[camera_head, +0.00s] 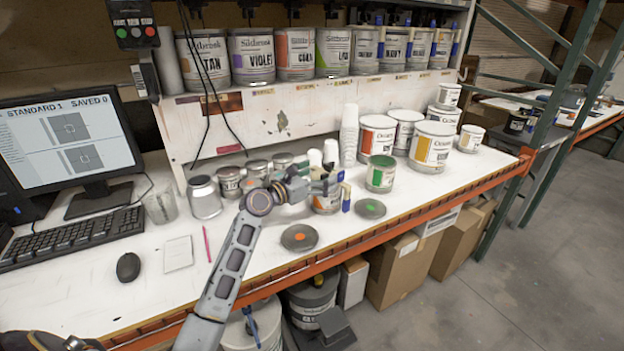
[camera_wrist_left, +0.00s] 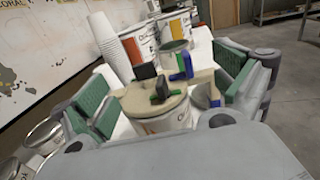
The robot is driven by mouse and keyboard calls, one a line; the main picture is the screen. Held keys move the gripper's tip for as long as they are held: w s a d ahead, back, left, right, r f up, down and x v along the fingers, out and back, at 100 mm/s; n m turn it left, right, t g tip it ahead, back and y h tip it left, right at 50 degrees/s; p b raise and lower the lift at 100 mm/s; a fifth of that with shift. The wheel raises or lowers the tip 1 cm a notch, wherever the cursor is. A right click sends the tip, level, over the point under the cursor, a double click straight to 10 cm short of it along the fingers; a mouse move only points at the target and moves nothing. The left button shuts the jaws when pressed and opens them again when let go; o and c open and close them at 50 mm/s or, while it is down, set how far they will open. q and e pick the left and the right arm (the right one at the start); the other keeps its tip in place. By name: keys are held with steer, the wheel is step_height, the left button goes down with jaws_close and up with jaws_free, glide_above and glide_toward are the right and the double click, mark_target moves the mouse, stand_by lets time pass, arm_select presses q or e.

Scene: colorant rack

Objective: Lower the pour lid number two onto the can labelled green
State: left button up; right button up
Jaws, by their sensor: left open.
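My left gripper (camera_head: 318,187) is open, and its green-padded fingers stand on either side of a can with an orange label (camera_head: 326,203). A beige pour lid (camera_wrist_left: 150,101) with black knobs and a blue-and-green lever sits on top of this can in the left wrist view. Its number is not readable. In the head view the gripper hides most of the lid. The can with a green label (camera_head: 381,178) stands just right of the gripper. A grey lid with a green dot (camera_head: 370,208) lies on the bench in front of it. My right gripper is not in view.
A lid with an orange dot (camera_head: 299,237) lies near the bench's front edge. White cups (camera_head: 348,135) and larger cans (camera_head: 432,147) stand behind the green can. A silver can (camera_head: 204,197), a mouse (camera_head: 128,267) and a keyboard (camera_head: 72,238) are to the left.

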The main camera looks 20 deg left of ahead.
mark_target(330, 170)
arm_select(q)
steer(key=shift+x, duration=2.25)
steer(key=c, duration=1.2)
steer(key=o, duration=0.5)
steer(key=c, duration=0.4)
steer(key=shift+c, duration=0.4)
